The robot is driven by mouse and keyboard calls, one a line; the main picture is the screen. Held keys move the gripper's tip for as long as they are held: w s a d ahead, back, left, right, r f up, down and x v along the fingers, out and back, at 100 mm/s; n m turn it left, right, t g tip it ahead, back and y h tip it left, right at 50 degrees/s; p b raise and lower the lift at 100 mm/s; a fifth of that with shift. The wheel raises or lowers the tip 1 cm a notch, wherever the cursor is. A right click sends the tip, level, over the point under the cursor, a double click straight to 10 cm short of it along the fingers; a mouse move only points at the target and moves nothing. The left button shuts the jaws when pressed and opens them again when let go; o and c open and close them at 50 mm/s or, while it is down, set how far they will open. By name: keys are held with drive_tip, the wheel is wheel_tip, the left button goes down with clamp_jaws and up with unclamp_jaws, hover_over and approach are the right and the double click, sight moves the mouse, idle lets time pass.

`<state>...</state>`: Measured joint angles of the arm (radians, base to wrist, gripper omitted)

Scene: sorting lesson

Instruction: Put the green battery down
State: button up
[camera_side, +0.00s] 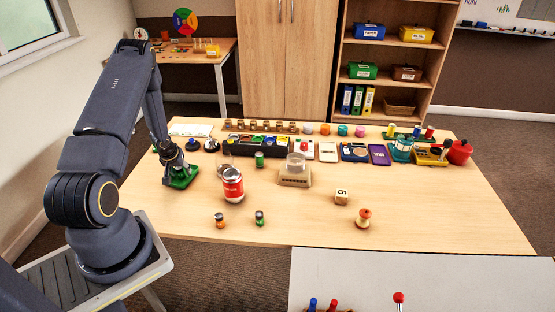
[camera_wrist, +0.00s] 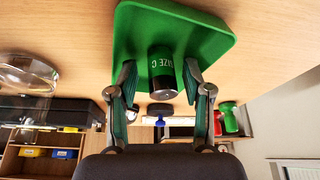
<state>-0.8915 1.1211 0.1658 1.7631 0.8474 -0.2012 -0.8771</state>
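The green battery (camera_wrist: 161,64), lettered "SIZE C", stands upright on a green square tray (camera_wrist: 150,25) in the wrist view. My gripper (camera_wrist: 161,78) has one finger on each side of it. A gap shows between the battery and each finger, so it is open around the battery and not pressing on it. In the side view my gripper (camera_side: 177,170) is low over the green tray (camera_side: 183,182) at the left of the table, and hides the battery there. Another green cylinder (camera_side: 259,160) stands further right on the table.
A red and silver canister (camera_side: 232,186) stands right of the tray. The front middle of the table has free room.

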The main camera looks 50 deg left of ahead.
drive_tip(key=v, duration=1.2)
drive_tip(key=w+d+r+m+t+y, duration=0.15)
drive_tip(key=w+d+r, duration=0.25)
drive_tip(key=d+r, duration=0.45)
drive_tip(key=w+d+r+m+h, duration=0.1)
drive_tip(key=w+d+r+m, duration=0.3)
drive_tip(key=r, duration=0.7)
drive_tip(key=s+d+r+m+h, duration=0.2)
drive_tip(key=s+d+r, duration=0.2)
drive_tip(key=d, duration=0.8)
drive_tip(key=s+d+r+m+t+h, duration=0.1)
drive_tip(key=s+d+r, duration=0.4)
drive_tip(key=d, duration=0.8)
drive_tip(key=shift+s+d+r+m+h, duration=0.2)
drive_tip(key=shift+s+m+h, duration=0.35)
drive_tip(key=shift+s+m, duration=0.65)
